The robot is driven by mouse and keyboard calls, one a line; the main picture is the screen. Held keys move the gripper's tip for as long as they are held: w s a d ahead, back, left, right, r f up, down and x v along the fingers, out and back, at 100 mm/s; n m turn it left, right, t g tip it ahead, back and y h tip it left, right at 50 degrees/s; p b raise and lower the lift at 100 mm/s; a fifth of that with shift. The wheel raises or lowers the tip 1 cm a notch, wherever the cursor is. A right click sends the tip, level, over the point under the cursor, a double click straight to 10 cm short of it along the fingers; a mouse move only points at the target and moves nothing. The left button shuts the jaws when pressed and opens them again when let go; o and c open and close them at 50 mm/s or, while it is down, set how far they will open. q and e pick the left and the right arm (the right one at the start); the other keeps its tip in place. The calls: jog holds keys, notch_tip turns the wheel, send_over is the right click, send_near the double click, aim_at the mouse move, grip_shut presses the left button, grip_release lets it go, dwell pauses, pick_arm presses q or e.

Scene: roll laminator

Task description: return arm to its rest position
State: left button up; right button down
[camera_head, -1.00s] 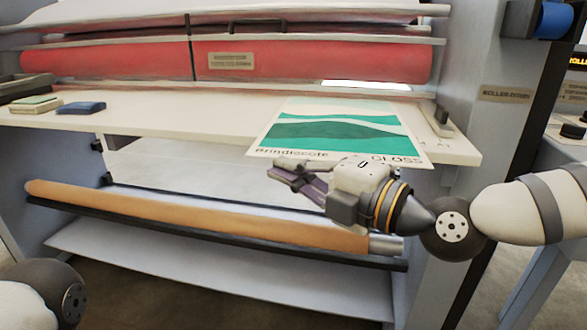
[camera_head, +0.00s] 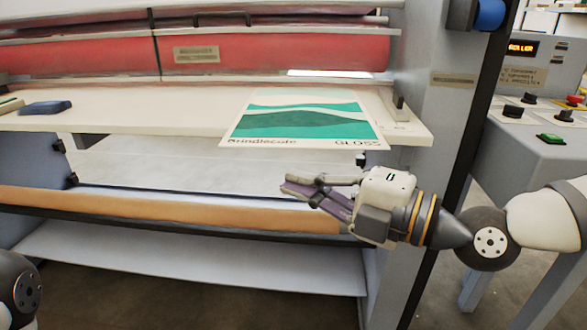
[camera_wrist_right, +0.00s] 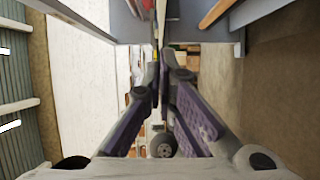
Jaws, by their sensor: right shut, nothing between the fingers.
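My right gripper (camera_head: 305,187) is shut and empty, with purple finger pads and a pale body. In the head view it points left, in front of the laminator and below the front edge of the feed table (camera_head: 120,122). Its arm comes in from the right. In the right wrist view the fingers (camera_wrist_right: 163,72) converge toward their tips with nothing held. A green and white printed sheet (camera_head: 310,120) marked GLOSS lies flat on the table above it, apart from the gripper. My left gripper is out of view; only a dark joint of my left arm shows at lower left.
The laminator has a red roller (camera_head: 270,58) above the table and a tan roll (camera_head: 150,209) below. A dark blue block (camera_head: 45,108) lies on the table's left. A control panel (camera_head: 530,105) with knobs stands at right. A grey upright (camera_head: 430,110) is close to my right arm.

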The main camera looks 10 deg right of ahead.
jog(key=s+f+m+g+h, duration=0.2)
jog(key=s+f+m, duration=0.25)
jog(key=f, duration=0.45)
jog(key=s+f+m+g+h, duration=0.1)
jog(key=s+f+m+g, duration=0.3)
jog(key=f, duration=0.4)
jog(key=s+f+m+g+h, duration=0.15)
jog(key=s+f+m, duration=0.3)
jog(key=f, duration=0.45)
jog(key=s+d+f+m+g+h, duration=0.2)
jog(key=s+d+f+m, duration=0.2)
jog(key=s, duration=0.4)
jog(key=s+d+f+m+g+h, duration=0.3)
jog(key=s+d+f+m, duration=0.1)
jog(key=s, duration=0.4)
jog(key=s+d+f+m+g+h+p, duration=0.1)
jog(key=s+d+f+m+g+h, duration=0.1)
jog(key=s+m, duration=0.4)
notch_tip(320, 180, down, 2)
jog(key=shift+s+d+f+m+h, duration=0.1)
jog(key=shift+s+d+m+h, duration=0.2)
jog(key=shift+s+d+h, duration=0.6)
